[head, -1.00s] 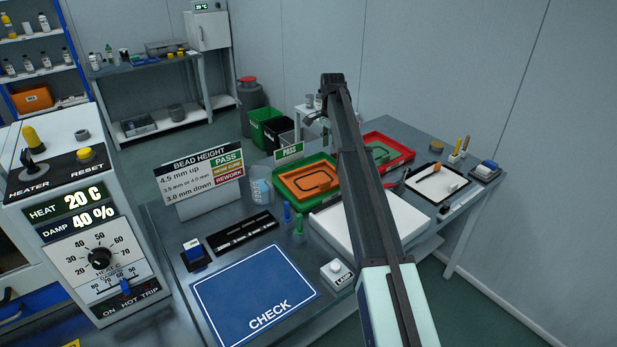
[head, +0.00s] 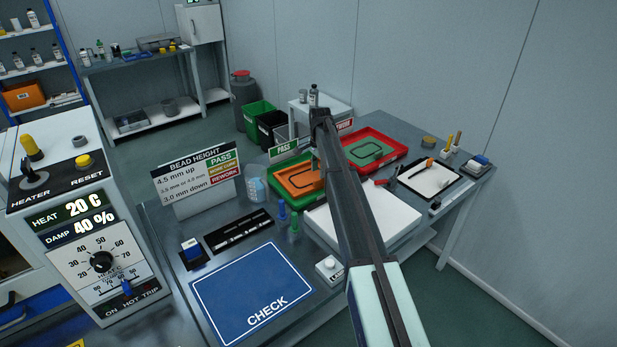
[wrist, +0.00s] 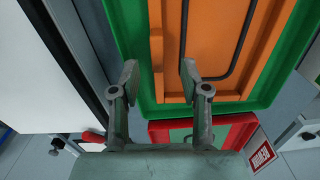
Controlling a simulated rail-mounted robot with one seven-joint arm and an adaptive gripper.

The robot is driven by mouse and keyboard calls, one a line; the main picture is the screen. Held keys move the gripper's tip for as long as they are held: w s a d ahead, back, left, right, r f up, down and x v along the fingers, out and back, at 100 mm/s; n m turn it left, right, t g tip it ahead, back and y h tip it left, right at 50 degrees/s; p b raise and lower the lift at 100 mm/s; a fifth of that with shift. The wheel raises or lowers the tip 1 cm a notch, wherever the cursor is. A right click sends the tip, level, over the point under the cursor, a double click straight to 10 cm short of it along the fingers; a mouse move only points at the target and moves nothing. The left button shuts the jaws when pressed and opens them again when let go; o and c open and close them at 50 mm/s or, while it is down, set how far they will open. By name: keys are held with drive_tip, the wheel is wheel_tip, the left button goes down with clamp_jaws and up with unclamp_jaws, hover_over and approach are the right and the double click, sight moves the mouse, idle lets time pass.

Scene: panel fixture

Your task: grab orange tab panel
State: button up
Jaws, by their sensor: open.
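The orange panel (head: 293,184) lies in the green tray (head: 270,182) beside the PASS sign. In the wrist view the orange panel (wrist: 225,35) has a dark bead line and a narrow orange strip along its left side. My gripper (wrist: 159,80) is open and empty, its fingers apart on either side of that strip. The left finger shows over the green tray rim and the right finger over the panel. I cannot tell how high the fingertips are above it. In the head view my arm hides the panel's right part and most of the gripper.
A red tray (head: 399,141) with a green panel (head: 368,152) is to the right. A white slab (head: 400,222) lies in front of the trays. A beaker (head: 256,190), blue and green bottles and the bead height sign (head: 197,172) stand to the left. The blue CHECK mat (head: 245,290) is bare.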

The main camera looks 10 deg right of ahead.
sight(319, 179)
drive_tip(key=shift+s+f+p, duration=0.15)
drive_tip(key=shift+f+p, duration=1.05)
drive_tip(key=shift+f, duration=1.35)
clamp_jaws()
